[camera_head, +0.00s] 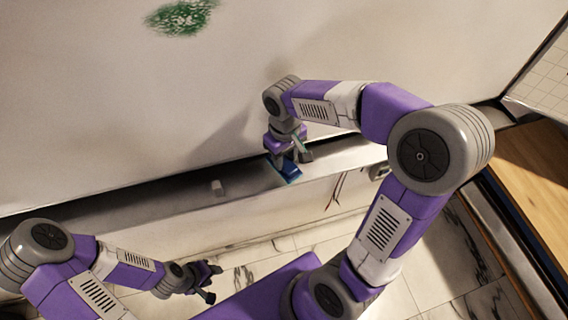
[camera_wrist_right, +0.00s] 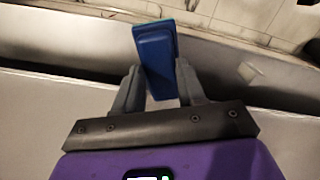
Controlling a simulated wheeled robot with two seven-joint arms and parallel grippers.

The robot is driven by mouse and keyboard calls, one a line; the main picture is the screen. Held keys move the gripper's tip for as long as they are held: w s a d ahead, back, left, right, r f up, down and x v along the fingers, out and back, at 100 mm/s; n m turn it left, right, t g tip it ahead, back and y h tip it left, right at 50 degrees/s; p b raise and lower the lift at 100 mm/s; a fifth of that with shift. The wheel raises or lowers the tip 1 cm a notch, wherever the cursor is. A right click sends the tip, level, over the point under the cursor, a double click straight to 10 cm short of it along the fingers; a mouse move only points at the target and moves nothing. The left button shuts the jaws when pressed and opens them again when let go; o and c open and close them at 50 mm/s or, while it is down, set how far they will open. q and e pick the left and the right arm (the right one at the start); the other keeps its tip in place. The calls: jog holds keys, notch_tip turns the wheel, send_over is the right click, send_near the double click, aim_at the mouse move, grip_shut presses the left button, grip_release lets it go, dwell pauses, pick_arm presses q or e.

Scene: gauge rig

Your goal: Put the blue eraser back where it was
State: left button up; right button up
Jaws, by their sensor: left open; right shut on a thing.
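The blue eraser (camera_head: 287,168) is at the ledge (camera_head: 245,183) below the whiteboard. A paler blue-green edge or patch shows just below it; I cannot tell which. My right gripper (camera_head: 290,155) is above the eraser and shut on it. In the right wrist view the eraser (camera_wrist_right: 155,55) sits between the two fingers (camera_wrist_right: 158,95) and sticks out beyond them, slightly tilted. I cannot tell whether it touches the ledge. My left gripper (camera_head: 210,283) is open and empty, low in front of the ledge, away from the eraser.
The whiteboard (camera_head: 120,110) carries a green scribble (camera_head: 181,17) at the top. A small pale block (camera_head: 217,187) stands on the ledge left of the eraser. Thin dark red wires (camera_head: 337,188) hang in front of the ledge. A wooden surface (camera_head: 530,165) is at the right.

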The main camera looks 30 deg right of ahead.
aim_at(285, 167)
jog(key=shift+w+d+f, duration=0.1)
jog(key=shift+w+f, duration=0.1)
jog(key=shift+f, duration=0.4)
jog(key=shift+w+f, duration=0.2)
jog(key=shift+f, duration=0.35)
notch_tip(285, 167, down, 4)
jog(key=shift+s+r, duration=0.1)
jog(key=shift+s, duration=0.05)
jog(key=shift+w+f, duration=0.35)
jog(key=shift+f, duration=0.15)
jog(key=shift+s, duration=0.1)
jog(key=o, duration=0.9)
jog(key=shift+o, duration=0.2)
